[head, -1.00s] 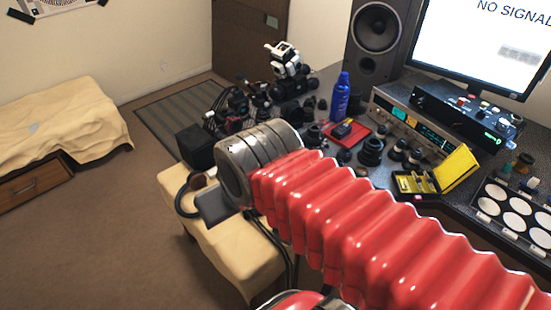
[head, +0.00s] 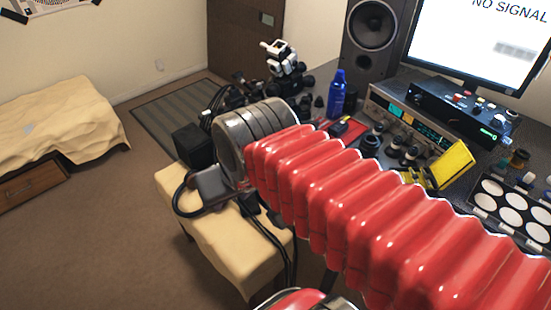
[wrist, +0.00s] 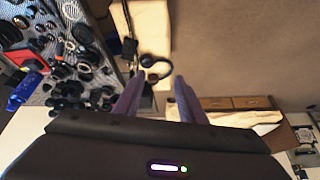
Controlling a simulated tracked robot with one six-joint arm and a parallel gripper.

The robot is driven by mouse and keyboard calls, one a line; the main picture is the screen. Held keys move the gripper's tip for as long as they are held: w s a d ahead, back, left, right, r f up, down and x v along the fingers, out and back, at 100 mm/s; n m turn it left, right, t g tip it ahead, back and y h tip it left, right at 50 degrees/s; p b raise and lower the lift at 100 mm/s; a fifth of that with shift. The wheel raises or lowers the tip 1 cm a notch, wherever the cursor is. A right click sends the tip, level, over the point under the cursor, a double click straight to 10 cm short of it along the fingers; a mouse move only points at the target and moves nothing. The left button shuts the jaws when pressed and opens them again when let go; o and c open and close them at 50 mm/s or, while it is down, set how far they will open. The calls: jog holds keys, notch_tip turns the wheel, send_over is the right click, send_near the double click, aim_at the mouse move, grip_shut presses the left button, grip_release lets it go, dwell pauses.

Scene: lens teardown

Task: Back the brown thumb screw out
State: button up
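I cannot make out the brown thumb screw in either view. My gripper shows in the wrist view (wrist: 158,78) as two purple fingers with a clear gap between their tips and nothing held. Beyond the fingertips lie the beige-covered bench and the carpet, with black headphones (wrist: 157,62) on the bench. Many small dark lens parts (wrist: 75,75) lie on the speckled desk at the left of the wrist view.
A blue spray can (head: 337,94), a yellow open case (head: 450,167), a tray of white discs (head: 512,208) and an electronics unit (head: 405,120) stand on the desk. The beige bench (head: 222,238) is below my arm. Carpet floor (head: 110,235) is open at the left.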

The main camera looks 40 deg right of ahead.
jog(key=w+d+m+g, duration=0.3)
jog(key=w+d+m, duration=0.8)
jog(key=w, duration=0.3)
jog(key=w+d+f+m+g, duration=0.1)
jog(key=w+d+f+m, duration=0.3)
jog(key=d, duration=0.4)
jog(key=w+d+f+m+g, duration=0.1)
jog(key=w+d+f+m, duration=0.4)
jog(key=d, duration=0.3)
jog(key=shift+w+d+f+m, duration=0.2)
jog(key=shift+d+f+m, duration=0.25)
jog(key=shift+f, duration=0.45)
notch_tip(320, 180, down, 14)
jog(key=shift+r, duration=0.1)
jog(key=shift+c, duration=0.3)
